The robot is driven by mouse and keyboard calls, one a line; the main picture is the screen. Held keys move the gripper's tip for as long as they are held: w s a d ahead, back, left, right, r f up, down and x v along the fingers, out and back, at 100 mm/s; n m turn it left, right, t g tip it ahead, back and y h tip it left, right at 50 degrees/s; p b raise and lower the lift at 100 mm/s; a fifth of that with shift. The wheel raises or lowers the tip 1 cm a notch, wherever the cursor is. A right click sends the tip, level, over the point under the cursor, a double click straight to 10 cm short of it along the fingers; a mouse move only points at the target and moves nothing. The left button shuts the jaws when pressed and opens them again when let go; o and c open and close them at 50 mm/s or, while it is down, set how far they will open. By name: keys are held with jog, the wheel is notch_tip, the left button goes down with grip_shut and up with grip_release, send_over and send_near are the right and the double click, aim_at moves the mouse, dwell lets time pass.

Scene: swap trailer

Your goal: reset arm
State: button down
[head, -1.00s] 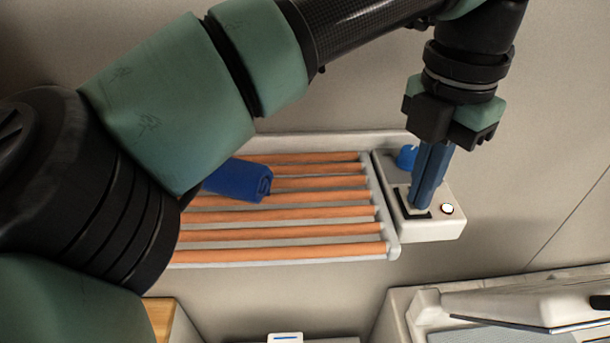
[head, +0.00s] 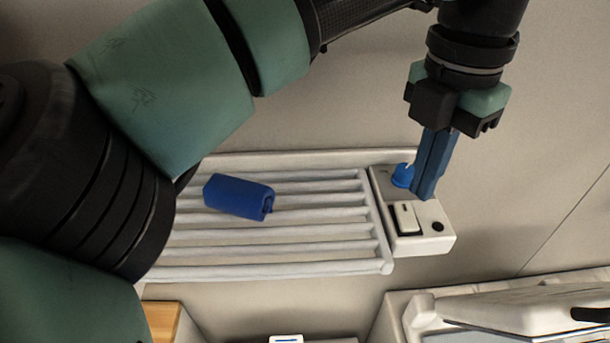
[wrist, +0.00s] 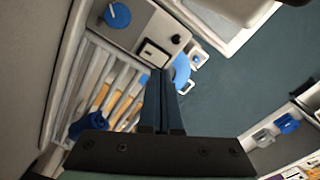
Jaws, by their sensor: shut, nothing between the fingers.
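My gripper (head: 422,194) is shut and empty, pointing down at the control box at the right end of the towel rack. Its closed fingers (wrist: 162,78) also show in the wrist view. My arm reaches across the top of the head view.
A white unit (head: 500,300) stands at lower right.

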jog(key=shift+r+p, duration=0.5)
jog(key=shift+r, duration=0.45)
